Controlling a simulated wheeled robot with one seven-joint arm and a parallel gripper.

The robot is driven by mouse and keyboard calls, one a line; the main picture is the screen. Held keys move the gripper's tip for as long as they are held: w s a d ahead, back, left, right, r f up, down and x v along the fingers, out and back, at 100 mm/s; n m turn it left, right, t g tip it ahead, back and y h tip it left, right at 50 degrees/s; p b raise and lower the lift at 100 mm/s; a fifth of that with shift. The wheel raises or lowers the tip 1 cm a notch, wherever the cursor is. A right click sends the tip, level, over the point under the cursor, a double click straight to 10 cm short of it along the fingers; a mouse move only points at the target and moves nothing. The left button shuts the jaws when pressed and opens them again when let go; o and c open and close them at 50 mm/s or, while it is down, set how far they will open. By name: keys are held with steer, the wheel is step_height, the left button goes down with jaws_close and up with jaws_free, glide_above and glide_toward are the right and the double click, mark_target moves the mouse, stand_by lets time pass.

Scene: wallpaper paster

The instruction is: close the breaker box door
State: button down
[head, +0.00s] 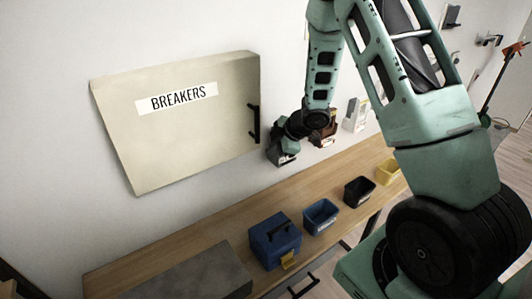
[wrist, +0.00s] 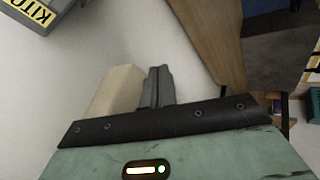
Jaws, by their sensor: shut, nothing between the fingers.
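The beige breaker box (head: 190,128) hangs on the white wall in the head view. Its front door carries a white "BREAKERS" label (head: 177,98) and a black upright handle (head: 254,123) at the right edge. The door looks flush or nearly so; I cannot tell whether a small gap remains. My gripper (head: 283,158) is just right of and below the handle, apart from the door as far as I can see. In the wrist view my fingers (wrist: 158,87) are together and empty, beside a beige surface (wrist: 115,92) that looks like part of the box.
A wooden bench (head: 215,212) runs below the box. It holds a blue toolbox (head: 274,240), a blue bin (head: 320,216), a black bin (head: 359,191) and a yellow bin (head: 387,172). A grey box with a yellow label (wrist: 30,12) shows in the wrist view. The wall left of the box is bare.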

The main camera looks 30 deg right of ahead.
steer(key=d+v, duration=0.1)
steer(key=v, duration=0.8)
steer(key=shift+w+d+r, duration=0.15)
steer(key=shift+d+r, duration=0.1)
steer(key=shift+r, duration=0.05)
